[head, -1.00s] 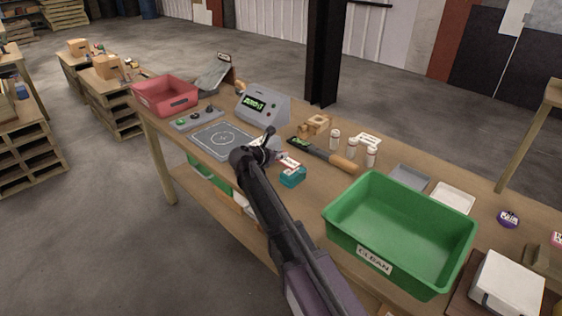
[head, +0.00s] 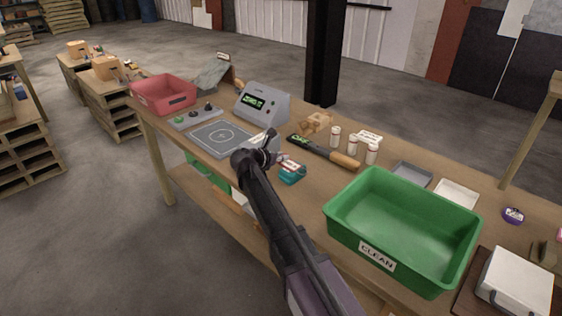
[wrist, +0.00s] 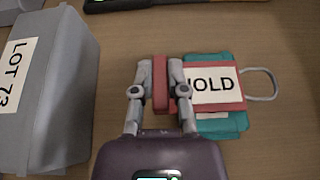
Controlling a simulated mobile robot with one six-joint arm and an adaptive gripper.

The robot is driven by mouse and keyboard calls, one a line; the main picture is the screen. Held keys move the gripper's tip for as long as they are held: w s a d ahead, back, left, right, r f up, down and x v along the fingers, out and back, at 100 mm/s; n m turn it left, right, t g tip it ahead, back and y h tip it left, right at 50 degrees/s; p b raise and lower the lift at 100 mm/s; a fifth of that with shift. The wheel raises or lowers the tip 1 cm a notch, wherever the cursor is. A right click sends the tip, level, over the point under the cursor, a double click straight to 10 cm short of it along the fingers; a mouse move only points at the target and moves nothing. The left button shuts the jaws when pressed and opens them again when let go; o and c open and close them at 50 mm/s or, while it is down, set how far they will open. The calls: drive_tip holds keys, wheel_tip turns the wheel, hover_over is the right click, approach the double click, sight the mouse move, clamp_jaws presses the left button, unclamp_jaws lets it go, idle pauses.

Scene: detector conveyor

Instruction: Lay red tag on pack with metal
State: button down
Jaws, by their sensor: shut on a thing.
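My gripper (wrist: 160,90) is shut on a narrow red upright piece, which appears to be part of the red tag (wrist: 241,92). The tag has a white label reading "HOLD", its first letter partly hidden by the right finger, and a pale loop at its right side. The tag is over a teal pack (wrist: 222,123), covering its middle; whether they touch is unclear. In the head view my gripper (head: 271,156) is just left of the teal pack (head: 292,178), with the red tag (head: 291,166) over it. No metal shows in the pack.
A grey box labelled "LOT 73" (wrist: 60,85) stands left of my gripper. A green "CLEAN" bin (head: 440,265) stands at right, a red bin (head: 165,104) at far left. A grey scale-like plate (head: 205,147) is left.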

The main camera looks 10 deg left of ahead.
drive_tip(key=shift+f, duration=0.25)
drive_tip(key=c, duration=0.7)
unclamp_jaws()
drive_tip(key=shift+r, duration=0.1)
drive_tip(key=shift+o, duration=0.2)
drive_tip(key=shift+r, duration=0.1)
drive_tip(key=shift+s+a+r+p, duration=0.3)
drive_tip(key=shift+s+p, duration=0.05)
drive_tip(key=shift+s, duration=0.1)
drive_tip(key=p+v, duration=0.4)
drive_tip(key=v, duration=0.6)
drive_tip(key=shift+s+a, duration=0.3)
